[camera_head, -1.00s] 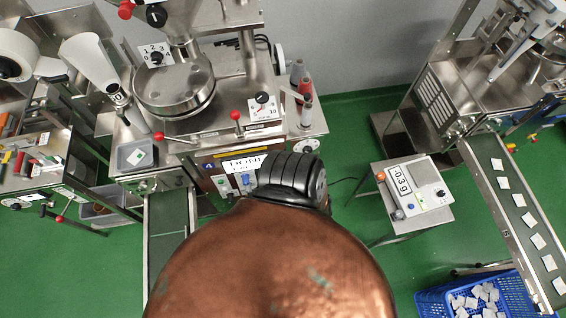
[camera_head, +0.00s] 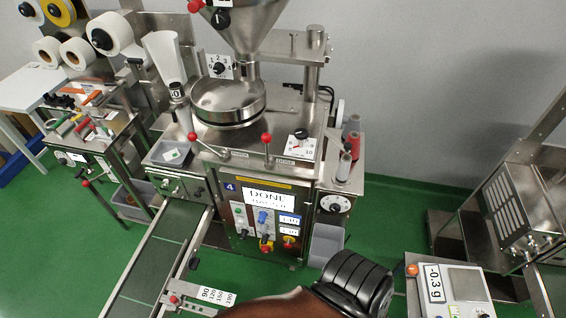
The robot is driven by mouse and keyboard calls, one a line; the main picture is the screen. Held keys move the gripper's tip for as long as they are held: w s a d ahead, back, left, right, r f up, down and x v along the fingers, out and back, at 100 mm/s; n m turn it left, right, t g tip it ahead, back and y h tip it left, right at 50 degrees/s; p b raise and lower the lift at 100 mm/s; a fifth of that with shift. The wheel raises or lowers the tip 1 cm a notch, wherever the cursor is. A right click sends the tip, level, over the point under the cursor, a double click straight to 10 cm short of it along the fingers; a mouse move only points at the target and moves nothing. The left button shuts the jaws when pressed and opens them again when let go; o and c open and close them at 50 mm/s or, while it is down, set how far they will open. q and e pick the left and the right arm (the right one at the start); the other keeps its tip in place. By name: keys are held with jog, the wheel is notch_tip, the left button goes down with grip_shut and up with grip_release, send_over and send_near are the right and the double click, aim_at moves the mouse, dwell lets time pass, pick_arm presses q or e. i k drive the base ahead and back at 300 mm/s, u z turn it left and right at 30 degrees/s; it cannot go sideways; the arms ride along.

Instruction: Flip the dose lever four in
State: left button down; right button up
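Machine 4 is the steel packer (camera_head: 262,165) with a blue "4" plate and a panel display reading "DONE". Two levers with red ball knobs stand at its front edge. The right lever (camera_head: 267,138) stands upright beside a small plate that seems to read "DOSE". The left lever (camera_head: 193,137) slants up to the left beside another small plate. No gripper of mine shows. A copper-coloured part and a black ribbed part of my own arm are at the bottom, in front of the machine's lower right.
A green conveyor (camera_head: 160,250) runs from the machine toward the lower left. A scale (camera_head: 455,285) reading "-0.3 g" stands at lower right, and another steel machine (camera_head: 515,205) is at right. Green floor (camera_head: 385,215) is free between them. A dial plate (camera_head: 298,145) sits right of the levers.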

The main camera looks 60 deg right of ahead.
aim_at(266, 138)
jog(key=u, duration=0.1)
jog(key=k, duration=0.3)
jog(key=z, duration=0.8)
jog(key=i, duration=0.6)
jog(key=z, duration=0.45)
